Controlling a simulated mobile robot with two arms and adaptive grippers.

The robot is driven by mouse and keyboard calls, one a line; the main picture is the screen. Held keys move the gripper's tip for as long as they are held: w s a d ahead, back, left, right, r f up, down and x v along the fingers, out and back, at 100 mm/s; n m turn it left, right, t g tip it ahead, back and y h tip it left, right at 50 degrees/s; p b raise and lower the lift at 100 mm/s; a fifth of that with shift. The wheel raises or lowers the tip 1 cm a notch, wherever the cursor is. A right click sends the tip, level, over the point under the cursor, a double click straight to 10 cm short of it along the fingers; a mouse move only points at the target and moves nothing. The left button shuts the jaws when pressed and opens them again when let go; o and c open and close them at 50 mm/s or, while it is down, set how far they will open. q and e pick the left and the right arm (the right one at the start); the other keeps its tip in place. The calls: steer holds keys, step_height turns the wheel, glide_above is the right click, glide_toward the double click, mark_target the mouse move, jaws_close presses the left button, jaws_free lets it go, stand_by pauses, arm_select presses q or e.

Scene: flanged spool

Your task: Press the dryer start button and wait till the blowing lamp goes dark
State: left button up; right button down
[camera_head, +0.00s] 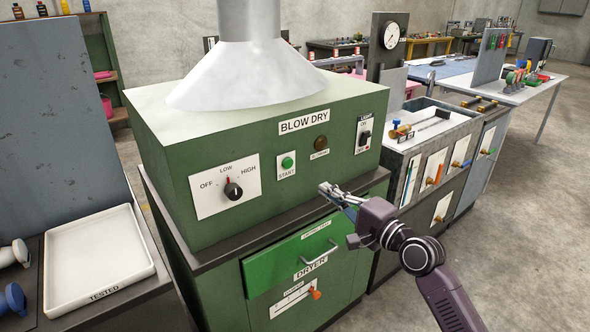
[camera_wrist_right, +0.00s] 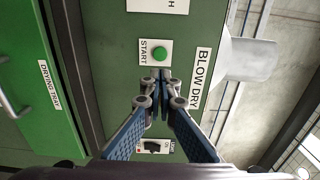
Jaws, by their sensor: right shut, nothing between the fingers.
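The green dryer box (camera_head: 240,210) stands on a cabinet and bears the label BLOW DRY. Its round green start button (camera_head: 287,162) sits on a white plate marked START; it also shows in the right wrist view (camera_wrist_right: 161,54). To its right is a round, dull brown lamp (camera_head: 320,143), which looks unlit; its small label is too small to read surely. In the wrist view my gripper hides the lamp. My right gripper (camera_head: 326,189) is shut and empty in front of the panel, right of and below the button, apart from it. My left gripper is out of view.
A dial (camera_head: 233,191) points near LOW. A LAMP switch (camera_head: 364,138) is at the panel's right. A green drying tray drawer (camera_head: 300,258) with a handle is below. A white TESTED tray (camera_head: 98,290) lies at the left.

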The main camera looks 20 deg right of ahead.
mark_target(289, 164)
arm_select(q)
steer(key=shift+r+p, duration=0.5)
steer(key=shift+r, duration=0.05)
arm_select(e)
steer(key=x, duration=1.3)
steer(key=shift+w+a, duration=0.1)
steer(key=shift+w, duration=0.25)
